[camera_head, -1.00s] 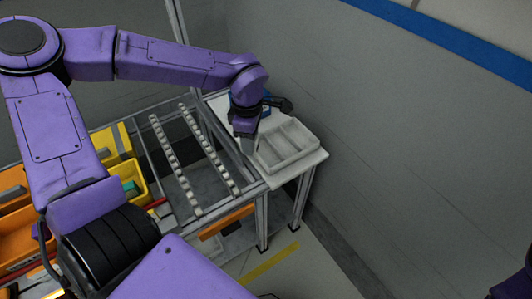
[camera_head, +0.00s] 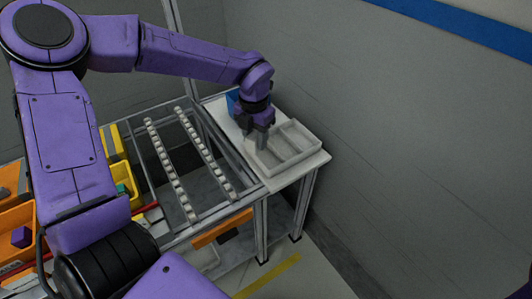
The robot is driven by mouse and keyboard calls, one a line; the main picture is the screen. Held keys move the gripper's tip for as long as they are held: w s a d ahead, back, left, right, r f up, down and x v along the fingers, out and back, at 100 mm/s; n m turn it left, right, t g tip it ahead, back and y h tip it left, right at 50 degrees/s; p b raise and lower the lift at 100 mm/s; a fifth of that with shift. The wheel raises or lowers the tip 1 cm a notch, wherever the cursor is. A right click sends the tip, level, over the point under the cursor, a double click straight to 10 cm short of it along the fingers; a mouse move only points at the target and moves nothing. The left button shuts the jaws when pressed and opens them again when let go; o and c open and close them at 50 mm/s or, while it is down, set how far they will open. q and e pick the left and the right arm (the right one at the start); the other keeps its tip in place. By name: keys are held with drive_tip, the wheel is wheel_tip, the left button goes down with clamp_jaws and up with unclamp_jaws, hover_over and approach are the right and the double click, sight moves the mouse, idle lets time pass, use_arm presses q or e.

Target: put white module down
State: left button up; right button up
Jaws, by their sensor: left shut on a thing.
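My left gripper (camera_head: 260,134) points down at the left side of a light grey tray (camera_head: 284,168) with compartments. The tray sits on a white table top (camera_head: 319,160) at the back right. The gripper is shut on a pale piece, the white module (camera_head: 259,143), which shows only in small part below the fingers. I cannot tell whether the module touches the tray. My right gripper is not in view.
A blue bin (camera_head: 233,101) stands behind the gripper on the table. A roller rack (camera_head: 180,165) lies to the left, with yellow (camera_head: 122,176) and orange bins (camera_head: 14,222) beyond. A grey wall (camera_head: 420,150) borders the table's right side.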

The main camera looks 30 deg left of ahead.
use_arm(q)
drive_tip(key=w+f, duration=0.4)
drive_tip(key=f, duration=0.1)
drive_tip(key=shift+w+a+f, duration=0.1)
drive_tip(key=shift+w+f, duration=0.2)
drive_tip(key=shift+f, duration=0.85)
drive_tip(key=shift+w+f, duration=0.1)
drive_tip(key=shift+f, duration=0.9)
drive_tip(key=o, duration=1.1)
wheel_tip(320, 180, up, 12)
drive_tip(key=shift+r, duration=0.2)
